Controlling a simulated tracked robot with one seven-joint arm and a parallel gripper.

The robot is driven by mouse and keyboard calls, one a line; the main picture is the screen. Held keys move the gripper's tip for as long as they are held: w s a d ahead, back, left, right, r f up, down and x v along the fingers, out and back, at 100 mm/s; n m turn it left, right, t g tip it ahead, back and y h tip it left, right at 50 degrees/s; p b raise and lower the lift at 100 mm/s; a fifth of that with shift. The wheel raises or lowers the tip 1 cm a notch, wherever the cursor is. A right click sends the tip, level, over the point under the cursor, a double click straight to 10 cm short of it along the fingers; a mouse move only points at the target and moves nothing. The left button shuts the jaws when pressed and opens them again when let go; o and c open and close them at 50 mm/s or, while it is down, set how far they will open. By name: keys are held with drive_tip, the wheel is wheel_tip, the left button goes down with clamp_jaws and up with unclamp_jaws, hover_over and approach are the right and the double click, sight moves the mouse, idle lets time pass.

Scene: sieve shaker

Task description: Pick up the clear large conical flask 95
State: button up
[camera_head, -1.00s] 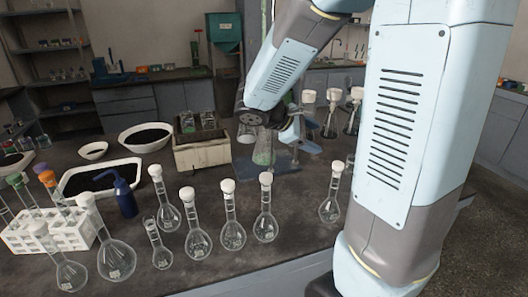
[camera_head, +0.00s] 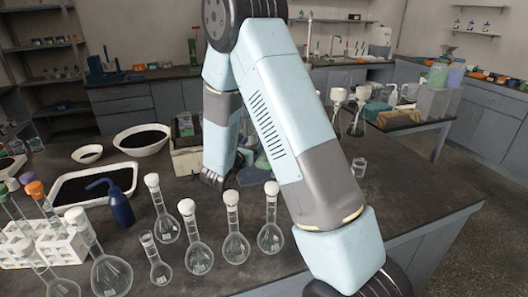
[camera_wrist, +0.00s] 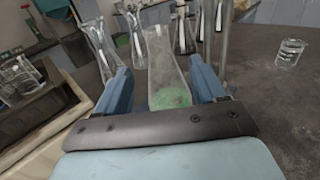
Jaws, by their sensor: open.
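In the wrist view, a clear conical flask (camera_wrist: 160,60) with green at its base stands between the two blue fingers of my gripper (camera_wrist: 158,66). The gripper is open, with a finger on either side of the flask; I cannot tell whether either touches it. Another clear conical flask (camera_wrist: 101,42) stands outside the left finger. I can read no number 95 on either. In the head view, my arm hides most of this spot; a greenish bit of glass (camera_head: 262,162) shows beside the arm.
Several round-bottomed stoppered flasks (camera_head: 236,247) stand along the bench front, with a blue wash bottle (camera_head: 121,207) and white tray (camera_head: 70,190) at left. A small beaker (camera_head: 358,167) stands right; it also shows in the wrist view (camera_wrist: 290,52). Bench around it is clear.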

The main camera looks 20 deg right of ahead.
drive_tip(key=x, duration=0.8)
drive_tip(key=shift+w+f, duration=0.2)
drive_tip(key=shift+w, duration=0.4)
drive_tip(key=shift+x, duration=2.6)
drive_tip(key=shift+s+d+r, duration=0.1)
drive_tip(key=shift+s, duration=0.05)
clamp_jaws()
